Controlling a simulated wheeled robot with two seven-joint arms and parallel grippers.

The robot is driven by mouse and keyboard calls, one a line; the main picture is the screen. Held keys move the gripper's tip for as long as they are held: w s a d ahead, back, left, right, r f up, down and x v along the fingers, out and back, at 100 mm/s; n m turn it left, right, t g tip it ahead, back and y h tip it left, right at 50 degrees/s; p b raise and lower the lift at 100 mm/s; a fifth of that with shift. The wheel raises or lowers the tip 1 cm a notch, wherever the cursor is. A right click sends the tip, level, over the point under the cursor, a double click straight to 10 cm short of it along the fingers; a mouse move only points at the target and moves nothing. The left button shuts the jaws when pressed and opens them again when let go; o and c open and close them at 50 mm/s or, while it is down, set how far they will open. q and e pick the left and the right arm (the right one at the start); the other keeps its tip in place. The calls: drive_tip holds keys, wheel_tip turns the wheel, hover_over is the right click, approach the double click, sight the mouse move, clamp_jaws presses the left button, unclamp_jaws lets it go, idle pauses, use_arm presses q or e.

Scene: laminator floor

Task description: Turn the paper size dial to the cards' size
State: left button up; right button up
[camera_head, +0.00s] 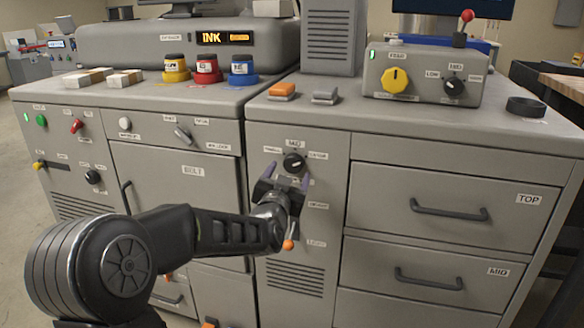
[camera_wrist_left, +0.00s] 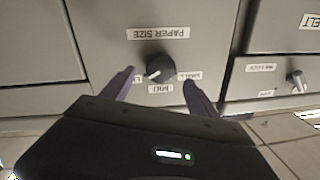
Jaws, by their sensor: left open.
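The paper size dial (camera_head: 293,163) is a round black knob on the grey cabinet front. In the left wrist view the dial (camera_wrist_left: 160,68) appears upside down, with PAPER SIZE above it, MID below it and SMALL at its right; a third label is mostly hidden by the left finger. Its white mark points to the lower left there, between MID and the third label. My left gripper (camera_head: 287,173) is just below the dial in the head view. Its purple fingers (camera_wrist_left: 158,78) are open on either side of the knob, with visible gaps. My right gripper is not seen.
Two small pale stacks (camera_head: 88,77) lie on the left cabinet top, beside yellow, red and blue ink pots (camera_head: 207,69). A box with a yellow knob (camera_head: 395,79) stands at the right. An orange-tipped lever (camera_head: 288,244) is below my gripper.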

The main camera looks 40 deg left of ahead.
sight(293, 165)
use_arm(q)
drive_tip(key=x, duration=0.4)
drive_tip(key=shift+w, duration=0.2)
drive_tip(key=shift+c, duration=0.4)
drive_tip(key=c, duration=1.3)
